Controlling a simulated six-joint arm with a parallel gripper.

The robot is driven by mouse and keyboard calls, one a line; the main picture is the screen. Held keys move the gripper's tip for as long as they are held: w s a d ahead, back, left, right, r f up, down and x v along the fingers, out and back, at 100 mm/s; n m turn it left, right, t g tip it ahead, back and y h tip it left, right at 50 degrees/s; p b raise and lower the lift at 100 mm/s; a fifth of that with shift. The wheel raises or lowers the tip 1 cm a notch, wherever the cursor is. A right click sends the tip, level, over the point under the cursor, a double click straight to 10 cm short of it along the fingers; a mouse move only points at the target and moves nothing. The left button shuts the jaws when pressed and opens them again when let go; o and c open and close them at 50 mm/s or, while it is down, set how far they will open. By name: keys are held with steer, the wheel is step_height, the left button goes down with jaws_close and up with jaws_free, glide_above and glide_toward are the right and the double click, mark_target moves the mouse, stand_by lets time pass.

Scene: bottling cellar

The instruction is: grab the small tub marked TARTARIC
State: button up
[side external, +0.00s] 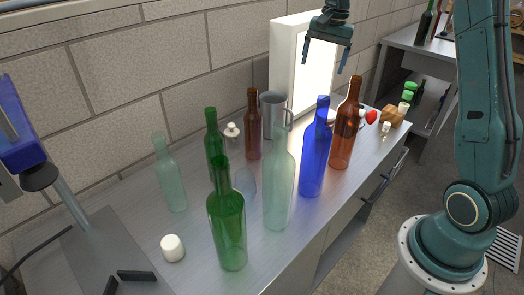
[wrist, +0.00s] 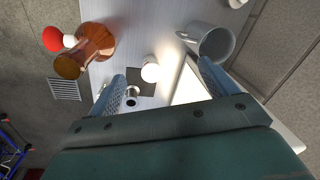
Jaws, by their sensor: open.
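No TARTARIC lettering is readable in either view, so I cannot tell which item is that tub. A small white rounded tub-like item (side external: 172,248) stands at the front left of the steel bench in the side view. In the wrist view a small white round item (wrist: 150,71) lies below and between my fingers; its marking does not show. My gripper (side external: 324,67) is open and empty, high above the bench in front of the lit white panel. Its two fingers also show apart in the wrist view (wrist: 162,75).
Several tall bottles crowd the bench (side external: 125,215), among them a green bottle (side external: 227,220), a blue bottle (side external: 315,155) and a brown bottle (side external: 344,130). A grey jug (wrist: 212,42) stands beside the light panel (side external: 302,62). A red ball (side external: 371,117) is near the bench's far end.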

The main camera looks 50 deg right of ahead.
mark_target(332, 114)
steer(key=w+d+f+m, duration=0.1)
steer(key=d+f+m, duration=0.1)
steer(key=d+f, duration=0.4)
steer(key=w+d+f+m+g, duration=0.1)
steer(key=d+f+m, duration=0.2)
steer(key=d+f, duration=0.2)
steer(key=shift+w+d+f+y, duration=0.25)
steer(key=shift+d+f+y, duration=0.15)
steer(key=shift+d, duration=0.6)
steer(key=shift+f, duration=0.1)
steer(key=shift+a+f, duration=0.15)
steer(key=shift+f, duration=1.25)
steer(key=shift+a+f, duration=0.2)
steer(key=shift+f, duration=1.15)
steer(key=shift+a+f, duration=0.15)
steer(key=shift+f, duration=1.25)
steer(key=shift+w+a+f, duration=0.1)
steer(key=shift+a+f, duration=0.05)
steer(key=shift+f, duration=1.15)
steer(key=shift+a+f, duration=0.15)
steer(key=shift+f, duration=1.1)
steer(key=c, duration=1.1)
